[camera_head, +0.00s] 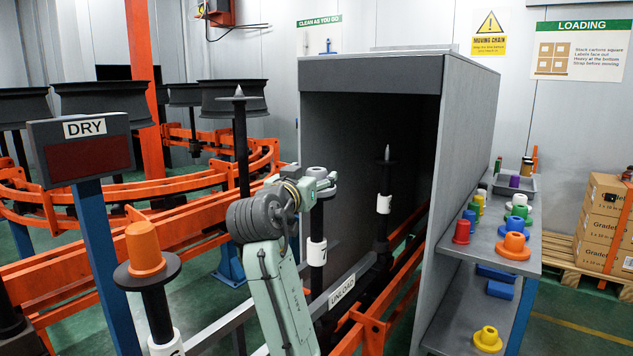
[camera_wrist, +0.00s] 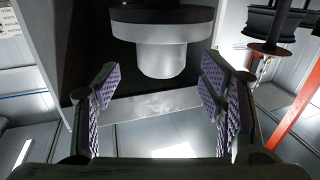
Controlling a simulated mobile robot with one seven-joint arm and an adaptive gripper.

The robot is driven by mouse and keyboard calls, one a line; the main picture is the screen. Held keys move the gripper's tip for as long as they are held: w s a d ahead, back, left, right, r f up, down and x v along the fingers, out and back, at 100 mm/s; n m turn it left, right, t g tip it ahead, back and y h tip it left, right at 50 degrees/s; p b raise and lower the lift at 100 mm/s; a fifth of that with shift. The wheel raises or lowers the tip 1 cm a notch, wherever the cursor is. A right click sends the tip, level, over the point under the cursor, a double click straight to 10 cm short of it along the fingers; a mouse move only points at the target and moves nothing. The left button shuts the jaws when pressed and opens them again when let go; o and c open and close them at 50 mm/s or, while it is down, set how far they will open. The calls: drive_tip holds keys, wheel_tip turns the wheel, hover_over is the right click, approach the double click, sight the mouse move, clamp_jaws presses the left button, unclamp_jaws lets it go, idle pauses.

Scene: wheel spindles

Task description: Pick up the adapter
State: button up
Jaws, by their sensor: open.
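A grey adapter (camera_head: 317,173) sits on top of the middle spindle in the head view, just in front of the dark booth. In the wrist view the grey adapter (camera_wrist: 162,58) appears upside down, its wide flange against a black disc and its narrower end between the finger lines. My gripper (camera_wrist: 160,76) is open, one padded finger on each side of the adapter, with visible gaps to both. In the head view my gripper (camera_head: 303,187) is right beside the adapter, its fingers partly hidden by my arm.
An orange adapter (camera_head: 145,247) sits on the near left spindle. Another spindle (camera_head: 385,190) stands inside the booth (camera_head: 470,130). A shelf (camera_head: 482,245) at right holds several coloured adapters. Orange conveyor rails (camera_head: 130,230) and a DRY sign (camera_head: 85,145) are at left.

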sight(313, 174)
drive_tip(key=shift+p+x, duration=0.55)
drive_tip(key=shift+x, duration=1.45)
drive_tip(key=shift+f, duration=0.15)
drive_tip(key=shift+c, duration=0.4)
drive_tip(key=c, duration=1.3)
drive_tip(key=shift+o, duration=0.2)
